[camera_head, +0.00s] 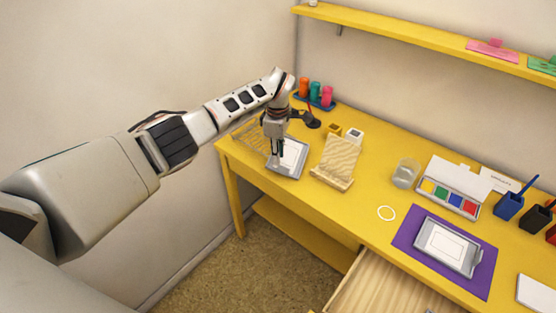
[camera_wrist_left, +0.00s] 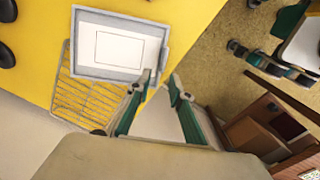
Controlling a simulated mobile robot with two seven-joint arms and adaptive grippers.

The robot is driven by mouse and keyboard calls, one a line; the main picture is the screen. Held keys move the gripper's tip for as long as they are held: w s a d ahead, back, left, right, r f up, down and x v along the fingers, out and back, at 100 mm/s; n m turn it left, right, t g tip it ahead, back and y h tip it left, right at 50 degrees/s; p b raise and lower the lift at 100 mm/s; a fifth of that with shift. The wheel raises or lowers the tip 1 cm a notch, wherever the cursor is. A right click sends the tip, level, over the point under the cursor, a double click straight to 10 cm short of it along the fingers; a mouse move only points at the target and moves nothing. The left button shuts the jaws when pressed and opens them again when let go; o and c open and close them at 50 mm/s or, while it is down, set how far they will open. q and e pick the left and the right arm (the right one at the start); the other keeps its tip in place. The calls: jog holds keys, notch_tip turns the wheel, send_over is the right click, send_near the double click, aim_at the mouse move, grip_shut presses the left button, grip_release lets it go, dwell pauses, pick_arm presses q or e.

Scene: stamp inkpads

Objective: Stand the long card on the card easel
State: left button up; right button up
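The wooden card easel (camera_head: 338,160), a slanted board with a front ledge, stands in the middle of the yellow table with no card on it. A white card with printed text (camera_head: 499,180) stands behind the paint box; I cannot tell if it is the long card. My left gripper (camera_head: 276,165) points down at the left edge of a grey tray (camera_head: 301,146) bearing a white outlined sheet (camera_head: 292,155). My right gripper is not in view.
A wire rack (camera_wrist_left: 82,97) lies beside the grey tray. A glass (camera_head: 405,173), a paint box (camera_head: 444,185), a purple mat (camera_head: 483,284) with another tray, and blue (camera_head: 509,206) and black pen holders fill the right side. A drawer (camera_head: 375,290) is open at the front.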

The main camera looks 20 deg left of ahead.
pick_arm(q)
notch_tip(320, 180, up, 8)
jog(key=s+d+f+g+h, duration=0.1)
jog(key=s+d+f+h, duration=0.25)
jog(key=d, duration=0.35)
jog(key=s+d+f+n+h, duration=0.15)
jog(key=s+d, duration=0.25)
jog(key=d, duration=0.4)
jog(key=s+d+f+g+h, duration=0.1)
jog(key=s+d+f+h, duration=0.25)
jog(key=d, duration=0.35)
jog(key=s+d+r+n+t+h, duration=0.45)
jog(key=s+d+n+h, duration=0.25)
jog(key=d+n+h, duration=0.25)
jog(key=a+f+n+t+y, duration=0.35)
jog(key=a+n+t, duration=0.3)
jog(key=n, duration=0.65)
jog(key=a+f+n+t+y, duration=0.2)
jog(key=a+n+t+y, duration=0.5)
jog(key=n, duration=0.5)
jog(key=s+a+f+n+g+y, duration=0.5)
jog(key=s+a+f+n, duration=0.8)
jog(key=s+a+f, duration=0.1)
jog(key=s+a, duration=0.1)
jog(key=s, duration=0.1)
jog(key=shift+s+f+b, duration=0.15)
jog(key=shift+s+b, duration=0.15)
jog(key=shift+s, duration=0.1)
